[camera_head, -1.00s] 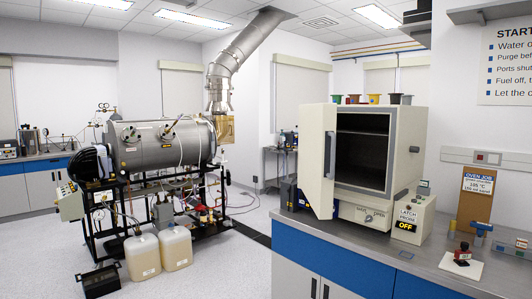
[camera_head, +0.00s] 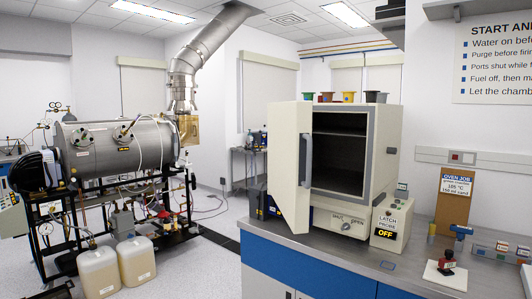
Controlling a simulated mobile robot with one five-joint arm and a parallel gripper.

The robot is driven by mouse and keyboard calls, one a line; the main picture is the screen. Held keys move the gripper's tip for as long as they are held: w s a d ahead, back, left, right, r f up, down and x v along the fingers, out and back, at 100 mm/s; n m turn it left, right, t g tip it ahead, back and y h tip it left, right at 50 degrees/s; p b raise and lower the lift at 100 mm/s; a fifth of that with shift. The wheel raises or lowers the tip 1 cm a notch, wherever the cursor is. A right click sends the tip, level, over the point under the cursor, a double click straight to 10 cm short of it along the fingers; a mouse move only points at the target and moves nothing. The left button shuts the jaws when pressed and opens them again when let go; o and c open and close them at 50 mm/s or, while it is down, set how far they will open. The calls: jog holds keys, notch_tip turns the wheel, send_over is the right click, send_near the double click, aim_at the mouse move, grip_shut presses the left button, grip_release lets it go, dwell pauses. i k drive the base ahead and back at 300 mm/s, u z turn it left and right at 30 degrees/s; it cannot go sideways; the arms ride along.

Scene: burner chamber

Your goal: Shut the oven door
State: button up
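The oven (camera_head: 380,150) is a cream box on the grey worktop, right of the middle in the head view. Its door (camera_head: 288,165) stands wide open, hinged at the left and swung out toward me. A grey vertical handle (camera_head: 306,160) is on the door. The dark chamber (camera_head: 339,158) with a shelf shows behind it. Below is a panel marked SHUT and OPEN (camera_head: 346,221). The latch probe box (camera_head: 390,224) beside the oven reads OFF. My gripper is not in view.
The grey worktop (camera_head: 330,254) has blue drawer fronts (camera_head: 270,262). A large steel burner chamber (camera_head: 115,145) and two jugs (camera_head: 135,260) stand at left. Pale floor (camera_head: 200,265) is open between.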

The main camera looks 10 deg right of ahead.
aim_at(290, 124)
jog(key=u, duration=0.05)
jog(key=i, duration=0.45)
jog(key=u, duration=1.8)
jog(key=i, duration=0.45)
jog(key=u, duration=0.05)
